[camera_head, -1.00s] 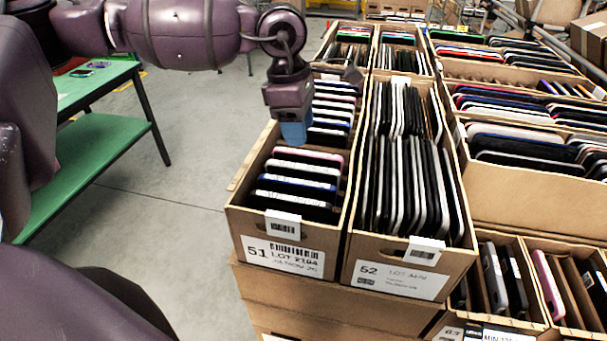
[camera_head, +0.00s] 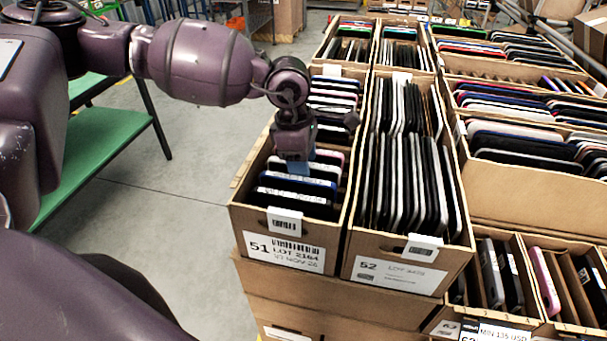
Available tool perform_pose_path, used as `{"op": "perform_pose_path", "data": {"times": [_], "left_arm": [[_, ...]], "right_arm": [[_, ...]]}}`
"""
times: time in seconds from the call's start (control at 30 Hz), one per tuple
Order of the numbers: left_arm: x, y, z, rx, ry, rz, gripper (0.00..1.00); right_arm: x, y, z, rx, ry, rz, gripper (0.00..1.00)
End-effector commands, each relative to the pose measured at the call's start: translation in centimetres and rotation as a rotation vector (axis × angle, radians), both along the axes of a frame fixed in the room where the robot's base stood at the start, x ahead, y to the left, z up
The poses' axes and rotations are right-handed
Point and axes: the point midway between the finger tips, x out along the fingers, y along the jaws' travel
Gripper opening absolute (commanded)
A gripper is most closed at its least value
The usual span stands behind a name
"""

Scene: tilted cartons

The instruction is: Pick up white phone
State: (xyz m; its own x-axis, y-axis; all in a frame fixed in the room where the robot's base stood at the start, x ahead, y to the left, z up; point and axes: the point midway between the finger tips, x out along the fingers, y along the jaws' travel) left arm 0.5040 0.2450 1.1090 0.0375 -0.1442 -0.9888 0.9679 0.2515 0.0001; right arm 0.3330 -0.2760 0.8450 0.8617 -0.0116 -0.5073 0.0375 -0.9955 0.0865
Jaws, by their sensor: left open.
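My left gripper (camera_head: 297,166) points down into the front part of carton 51 (camera_head: 236,222), its bluish fingertips at the row of upright phones there. It is open; its fingertips are small and partly hidden among the phones, and I cannot tell whether they touch one. A pale, white-looking phone (camera_head: 290,193) stands in this row, between a dark blue phone (camera_head: 318,187) and a black one (camera_head: 290,208) in front. A pink-edged phone (camera_head: 332,156) stands behind. Other pale phones (camera_head: 333,95) stand farther back. Which one is the white phone is unclear. My right gripper is out of view.
Carton 52 (camera_head: 395,272), packed with black and grey phones, stands directly right of carton 51. More full cartons (camera_head: 530,195) lie to the right and back. A green table (camera_head: 95,155) stands at the left, with open grey floor (camera_head: 180,185) between.

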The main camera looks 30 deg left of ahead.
Motion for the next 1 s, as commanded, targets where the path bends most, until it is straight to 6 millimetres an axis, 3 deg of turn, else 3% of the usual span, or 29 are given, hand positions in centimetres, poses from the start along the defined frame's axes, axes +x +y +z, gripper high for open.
{"op": "perform_pose_path", "data": {"times": [0.07,0.33,0.73,0.87,1.0], "left_arm": [[0.0,0.0,0.0,0.000,0.000,0.000,0.43],[0.0,0.0,0.0,0.000,0.000,0.000,0.01],[0.1,0.0,0.8,0.000,-0.002,0.000,0.00],[0.1,0.0,2.6,-0.001,-0.004,0.000,0.00],[0.1,0.0,5.7,-0.001,-0.006,0.001,0.00]], "right_arm": [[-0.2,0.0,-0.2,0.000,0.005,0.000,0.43],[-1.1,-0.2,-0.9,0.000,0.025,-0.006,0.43],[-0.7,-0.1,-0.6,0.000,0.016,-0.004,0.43],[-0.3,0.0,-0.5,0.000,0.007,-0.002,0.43],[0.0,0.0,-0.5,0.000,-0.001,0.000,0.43]]}}
